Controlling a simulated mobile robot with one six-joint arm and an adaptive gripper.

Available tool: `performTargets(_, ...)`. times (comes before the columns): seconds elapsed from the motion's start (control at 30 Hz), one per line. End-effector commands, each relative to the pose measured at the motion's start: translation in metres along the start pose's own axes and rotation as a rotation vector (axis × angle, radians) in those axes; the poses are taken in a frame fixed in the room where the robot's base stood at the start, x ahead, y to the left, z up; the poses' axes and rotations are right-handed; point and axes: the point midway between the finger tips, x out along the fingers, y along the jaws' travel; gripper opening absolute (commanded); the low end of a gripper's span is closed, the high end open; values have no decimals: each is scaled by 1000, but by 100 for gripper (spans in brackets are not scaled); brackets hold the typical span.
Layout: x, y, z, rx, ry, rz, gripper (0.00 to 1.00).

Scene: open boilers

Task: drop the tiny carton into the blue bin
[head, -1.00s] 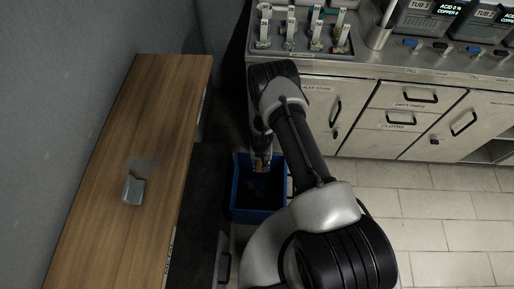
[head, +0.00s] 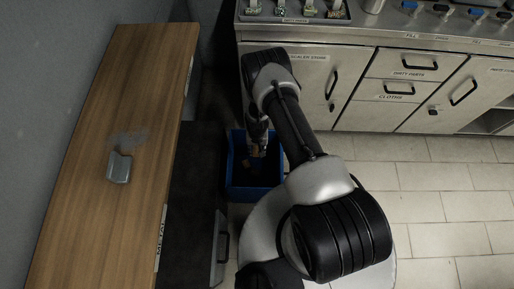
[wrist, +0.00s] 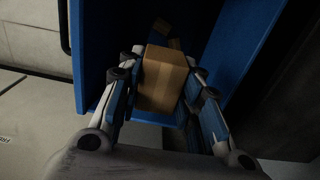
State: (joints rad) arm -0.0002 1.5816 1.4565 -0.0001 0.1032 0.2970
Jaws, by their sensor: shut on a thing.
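The tiny carton (wrist: 163,78) is a small brown box, held between the two fingers of my gripper (wrist: 163,95) in the wrist view. The blue bin (wrist: 98,45) lies behind and below it, with its dark inside showing past the carton. In the head view the blue bin (head: 268,192) stands on the floor between the wooden bench and the steel cabinets. My gripper (head: 256,153) points down over the bin's opening there. The carton is small and dim in that view. Other small brown pieces (wrist: 172,43) show inside the bin in the wrist view.
A wooden bench (head: 105,215) runs along the left wall with a small grey object (head: 119,167) on it. Steel cabinets (head: 345,85) with a counter stand at the back. The tiled floor (head: 440,200) at right is clear.

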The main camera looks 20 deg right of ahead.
Motion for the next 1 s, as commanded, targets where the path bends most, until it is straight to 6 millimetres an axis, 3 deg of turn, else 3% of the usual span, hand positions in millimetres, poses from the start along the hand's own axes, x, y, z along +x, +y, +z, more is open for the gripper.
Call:
performTargets(0.1, -1, 0, 0, 0, 0, 0, 23)
performTargets(0.13, -1, 0, 0, 0, 0, 0, 34)
performTargets(0.47, -1, 0, 0, 0, 0, 0, 56)
performTargets(0.8, -3, 0, 0, 0, 0, 0, 56)
performTargets(1.0, -30, 0, -1, 0, 2, -1, 56)
